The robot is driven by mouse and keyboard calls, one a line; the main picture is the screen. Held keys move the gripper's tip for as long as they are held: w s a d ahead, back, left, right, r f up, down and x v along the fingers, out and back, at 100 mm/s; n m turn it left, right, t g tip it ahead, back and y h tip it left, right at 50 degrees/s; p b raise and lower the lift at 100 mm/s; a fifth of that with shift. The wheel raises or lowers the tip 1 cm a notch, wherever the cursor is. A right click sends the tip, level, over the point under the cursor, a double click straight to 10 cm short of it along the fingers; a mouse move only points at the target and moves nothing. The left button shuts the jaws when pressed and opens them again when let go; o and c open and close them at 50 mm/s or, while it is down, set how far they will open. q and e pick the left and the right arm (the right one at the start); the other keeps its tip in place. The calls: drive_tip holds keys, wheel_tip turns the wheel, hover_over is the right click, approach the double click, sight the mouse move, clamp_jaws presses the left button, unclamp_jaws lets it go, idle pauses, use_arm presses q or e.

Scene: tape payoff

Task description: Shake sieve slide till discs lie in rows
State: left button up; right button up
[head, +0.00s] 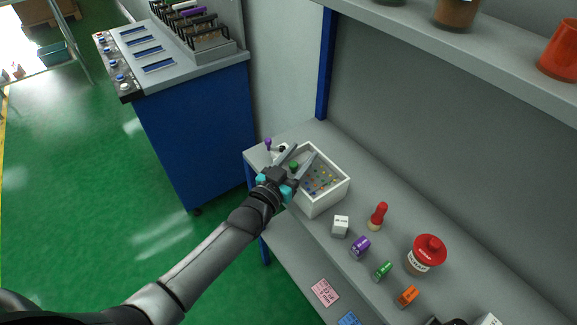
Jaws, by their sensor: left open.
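A white open box (321,205) stands on the grey shelf, with many small coloured discs (322,180) scattered over its floor; I cannot tell whether they lie in rows. I cannot tell a separate sieve slide from the box. My left gripper (302,152) reaches over the box's left part. Its two fingers are spread with nothing visible between them. The gripper hides part of the box's near left side. A dark green round piece (294,166) shows by the fingers. My right gripper is not in view.
A purple-topped piece (268,144) stands behind left. A blue cabinet (195,135) stands left, above open green floor.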

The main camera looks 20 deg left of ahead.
use_arm(q)
drive_tip(key=p+v, duration=0.2)
drive_tip(key=v, duration=1.3)
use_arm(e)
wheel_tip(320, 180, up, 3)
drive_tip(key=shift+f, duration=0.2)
use_arm(q)
drive_tip(key=shift+r, duration=0.1)
